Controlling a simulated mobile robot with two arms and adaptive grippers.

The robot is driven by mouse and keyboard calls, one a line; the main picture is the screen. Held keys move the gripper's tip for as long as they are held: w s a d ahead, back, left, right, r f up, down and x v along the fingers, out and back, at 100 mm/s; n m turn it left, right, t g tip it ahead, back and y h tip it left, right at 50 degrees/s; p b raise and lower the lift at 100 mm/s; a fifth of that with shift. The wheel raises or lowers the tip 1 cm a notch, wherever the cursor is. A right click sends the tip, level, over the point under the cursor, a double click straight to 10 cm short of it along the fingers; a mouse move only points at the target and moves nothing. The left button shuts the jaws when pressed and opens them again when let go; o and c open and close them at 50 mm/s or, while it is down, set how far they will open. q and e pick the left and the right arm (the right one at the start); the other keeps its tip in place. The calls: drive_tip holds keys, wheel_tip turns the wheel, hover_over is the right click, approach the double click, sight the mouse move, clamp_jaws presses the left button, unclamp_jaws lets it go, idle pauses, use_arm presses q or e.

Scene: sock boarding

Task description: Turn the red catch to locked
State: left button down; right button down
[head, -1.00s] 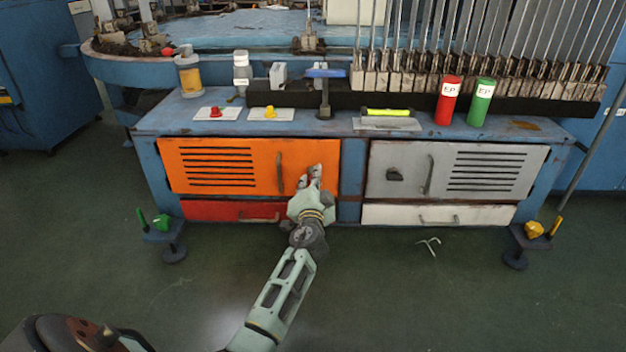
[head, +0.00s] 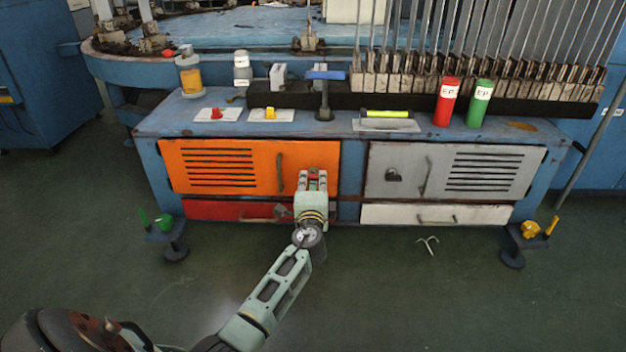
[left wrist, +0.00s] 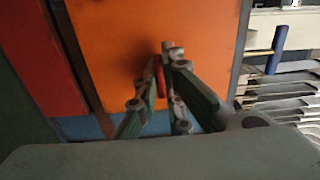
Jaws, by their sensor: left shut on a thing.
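The red catch (left wrist: 160,82) is on the orange cabinet door (left wrist: 130,45), near the edge opposite the vents. In the left wrist view it shows as a narrow red piece between the fingers of my left gripper (left wrist: 168,62). In the head view my left gripper (head: 313,180) is at the right side of the orange door (head: 215,150), with a bit of red between its fingers. It is shut on the catch. The fingers hide most of the catch, so its exact setting is hard to tell. My right gripper is not in view.
A dark vertical handle (head: 280,172) is just left of my gripper. A red drawer (head: 225,210) lies below the orange door. The grey door (head: 410,170) and white drawer (head: 437,215) are to the right. Bottles and tools stand on the blue bench top (head: 345,130).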

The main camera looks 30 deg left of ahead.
use_arm(q)
drive_tip(key=shift+d+m, duration=0.1)
drive_tip(key=shift+m, duration=0.2)
drive_tip(key=c, duration=1.9)
unclamp_jaws()
drive_tip(key=shift+o, duration=0.2)
drive_tip(key=v, duration=1.2)
